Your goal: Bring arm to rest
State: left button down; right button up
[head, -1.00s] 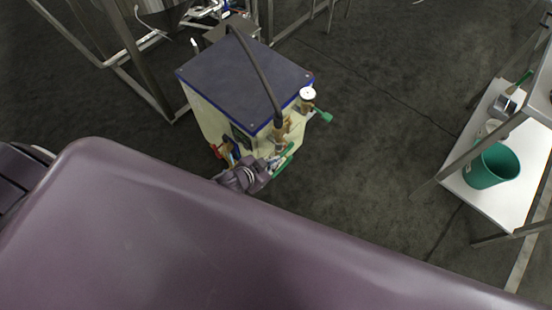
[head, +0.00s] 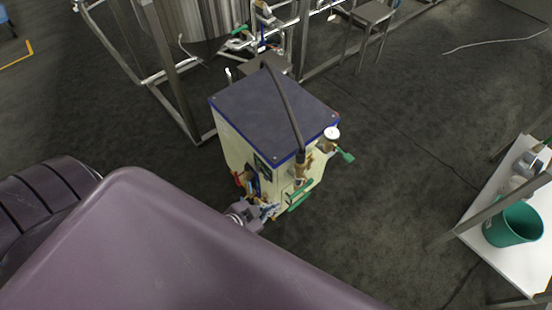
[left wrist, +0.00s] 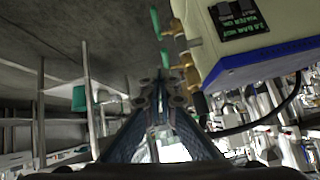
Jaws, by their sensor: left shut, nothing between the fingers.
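My left gripper (head: 262,211) is beside the front lower part of a cream box-shaped unit (head: 236,150) with a dark blue top. In the left wrist view my left gripper (left wrist: 163,84) points ahead with its fingers together and nothing between them. The unit (left wrist: 250,35) fills the upper right there, upside down, close to the fingers. Brass fittings and green-handled valves (head: 300,192) are on its front, close to the gripper. I cannot tell whether they touch. My right gripper is in neither view.
A dark hose (head: 284,105) arches over the unit's top. A steel tank (head: 205,18) on a metal frame stands behind it. At right, a white shelf (head: 480,244) holds a green bucket (head: 513,224). The dark floor (head: 395,190) between unit and shelf is clear.

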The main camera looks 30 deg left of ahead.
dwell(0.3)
pick_arm(q)
jog(key=s+a+f+n+g+y, duration=0.1)
jog(key=s+a+f+g, duration=0.15)
jog(key=s+f, duration=0.55)
jog(key=s+a+f+n+g+y, duration=0.15)
jog(key=s+a+f, duration=0.25)
jog(key=f, duration=0.8)
jog(key=s+d+f+g, duration=0.1)
jog(key=s+f, duration=0.2)
jog(key=s, duration=0.3)
jog(key=s+d+f+g, duration=0.1)
jog(key=s+f+g, duration=0.1)
jog(key=s, duration=0.4)
jog(key=s+d+f+n+g, duration=0.1)
jog(key=s+f, duration=0.3)
jog(key=s, duration=0.2)
jog(key=shift+g, duration=0.3)
